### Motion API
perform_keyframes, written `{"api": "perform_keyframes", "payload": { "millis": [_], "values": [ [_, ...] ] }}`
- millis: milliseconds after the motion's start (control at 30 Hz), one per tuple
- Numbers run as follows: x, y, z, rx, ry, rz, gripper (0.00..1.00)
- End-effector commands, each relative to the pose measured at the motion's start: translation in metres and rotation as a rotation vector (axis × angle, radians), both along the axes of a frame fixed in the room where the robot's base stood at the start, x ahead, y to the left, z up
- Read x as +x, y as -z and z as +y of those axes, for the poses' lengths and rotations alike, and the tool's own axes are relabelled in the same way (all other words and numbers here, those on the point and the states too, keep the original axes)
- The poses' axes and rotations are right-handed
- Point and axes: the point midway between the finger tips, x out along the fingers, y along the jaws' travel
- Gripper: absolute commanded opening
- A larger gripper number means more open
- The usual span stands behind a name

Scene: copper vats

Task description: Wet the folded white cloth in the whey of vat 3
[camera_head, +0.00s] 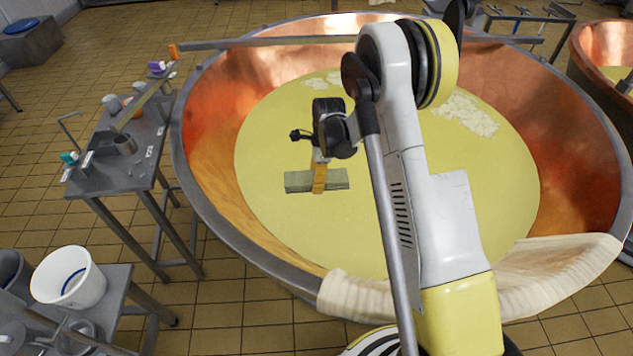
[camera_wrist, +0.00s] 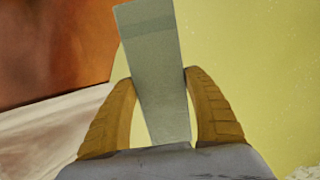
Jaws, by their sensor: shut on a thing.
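A large copper vat (camera_head: 205,130) holds yellow whey (camera_head: 270,230); no number shows on it. My gripper (camera_head: 319,180) is over the whey, left of its middle, pointing down. Its orange fingers are shut on a flat, grey-green folded piece, which I take to be the folded cloth (camera_head: 338,179). In the wrist view the cloth (camera_wrist: 155,75) stands out lengthwise between the two fingers (camera_wrist: 160,110), with whey behind it. The cloth looks level and close to the whey surface; I cannot tell whether it touches it.
A bar (camera_head: 270,42) lies across the far part of the vat. Cream cloth (camera_head: 545,275) drapes over the near right rim. White curd patches (camera_head: 465,115) float in the whey. A grey side table (camera_head: 105,175) with small items and a white bucket (camera_head: 68,278) stand left.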

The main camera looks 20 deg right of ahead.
Motion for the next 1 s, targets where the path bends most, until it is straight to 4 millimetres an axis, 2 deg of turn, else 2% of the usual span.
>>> {"api": "perform_keyframes", "payload": {
  "millis": [33,700,1000],
  "values": [
    [0.0,-0.01,0.0,0.0,0.0,0.0,0.23],
    [0.0,-0.097,0.0,0.0,0.0,0.0,0.23],
    [0.0,-0.13,0.0,0.0,0.0,0.0,0.23]
  ]
}}
